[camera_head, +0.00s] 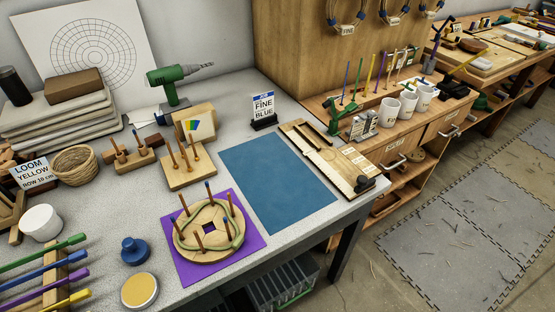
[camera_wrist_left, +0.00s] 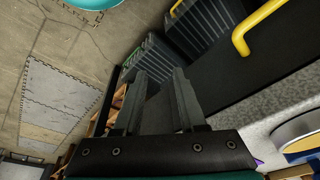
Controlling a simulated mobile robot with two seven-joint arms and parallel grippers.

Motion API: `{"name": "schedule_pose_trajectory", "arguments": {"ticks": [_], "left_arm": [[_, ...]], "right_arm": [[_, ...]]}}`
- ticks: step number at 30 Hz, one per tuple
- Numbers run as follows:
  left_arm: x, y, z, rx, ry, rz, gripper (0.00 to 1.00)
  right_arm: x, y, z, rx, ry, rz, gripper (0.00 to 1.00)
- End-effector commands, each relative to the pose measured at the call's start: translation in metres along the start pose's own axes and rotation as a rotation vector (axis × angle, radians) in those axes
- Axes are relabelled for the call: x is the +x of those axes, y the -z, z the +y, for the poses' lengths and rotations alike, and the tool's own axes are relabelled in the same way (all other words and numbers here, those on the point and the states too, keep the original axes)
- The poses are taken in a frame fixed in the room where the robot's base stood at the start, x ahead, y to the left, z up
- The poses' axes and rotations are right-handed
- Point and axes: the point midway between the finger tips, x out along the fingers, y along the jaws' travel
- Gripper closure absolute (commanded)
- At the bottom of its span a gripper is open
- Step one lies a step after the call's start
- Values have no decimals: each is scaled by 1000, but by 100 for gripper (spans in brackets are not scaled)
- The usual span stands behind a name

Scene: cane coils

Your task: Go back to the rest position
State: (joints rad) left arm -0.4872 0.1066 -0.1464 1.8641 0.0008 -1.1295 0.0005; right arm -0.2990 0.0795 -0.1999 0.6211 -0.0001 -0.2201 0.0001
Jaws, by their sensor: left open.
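My left gripper (camera_wrist_left: 158,88) shows in the left wrist view, its two dark fingers apart with nothing between them. It points toward dark ribbed crates (camera_wrist_left: 200,30) and the floor, beside the table edge (camera_wrist_left: 265,112). Neither gripper shows in the head view. There, a round wooden base (camera_head: 208,250) with several upright pegs stands on a purple mat (camera_head: 250,246). A green cane strand (camera_head: 236,232) winds among its pegs. An empty blue mat (camera_head: 275,183) lies to its right.
A blue knob-topped piece (camera_head: 134,250) and a yellow-topped tin (camera_head: 139,291) stand near the front edge. Colored rods (camera_head: 40,262), a white pot (camera_head: 41,222) and a pegged block (camera_head: 189,172) crowd the left. A yellow handle (camera_wrist_left: 255,25) rises beside the crates.

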Motion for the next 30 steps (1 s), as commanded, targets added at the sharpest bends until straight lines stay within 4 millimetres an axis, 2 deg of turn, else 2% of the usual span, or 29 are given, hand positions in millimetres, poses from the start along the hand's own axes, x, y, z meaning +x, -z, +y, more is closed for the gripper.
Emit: {"name": "schedule_pose_trajectory", "arguments": {"ticks": [1, 6, 15, 21, 24, 27, 30], "left_arm": [[22, -11, 1, 2, -1, -16, 60], [78, -46, 4, 7, -4, -42, 60], [155, -124, 8, 19, -10, -91, 60], [188, -182, 8, 26, -12, -122, 60], [196, -205, 9, 30, -13, -133, 60], [200, -222, 8, 33, -14, -140, 60], [202, -228, 8, 34, -14, -143, 60]], "right_arm": [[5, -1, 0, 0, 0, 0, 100], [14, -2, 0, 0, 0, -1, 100], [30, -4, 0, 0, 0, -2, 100], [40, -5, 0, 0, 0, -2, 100], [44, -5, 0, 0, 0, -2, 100], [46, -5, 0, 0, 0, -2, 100], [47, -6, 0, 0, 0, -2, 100]]}}
